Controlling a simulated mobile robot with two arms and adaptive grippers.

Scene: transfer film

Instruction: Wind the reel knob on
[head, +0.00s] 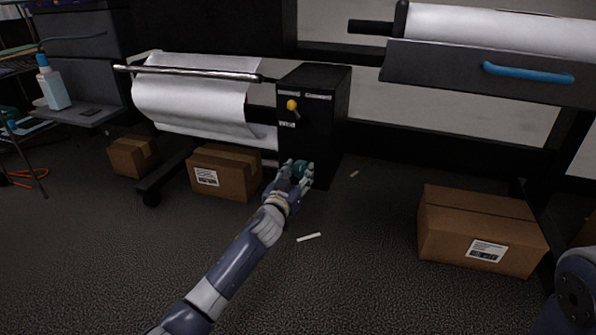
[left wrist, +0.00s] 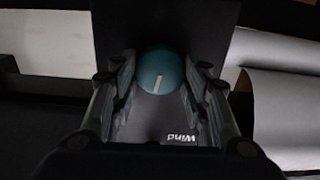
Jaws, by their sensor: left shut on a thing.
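The reel knob is a round teal knob (head: 300,168) with a pale pointer line, low on the front of a black box (head: 318,95). In the left wrist view the knob (left wrist: 162,72) sits between the two fingers, its pale line near upright, with the label "Wind" (left wrist: 181,138) upside down beneath it. My left gripper (head: 302,172) is shut on the knob, and its fingers hide part of it in the head view. My right gripper is not in view; only part of my right arm shows at the lower right edge.
A yellow-tipped lever (head: 292,105) is above the knob on the same box. White film (head: 195,100) hangs from a roller at left. Cardboard boxes (head: 225,172) (head: 480,228) stand on the floor. A blue handle (head: 528,73) is at upper right. The floor in front is mostly clear.

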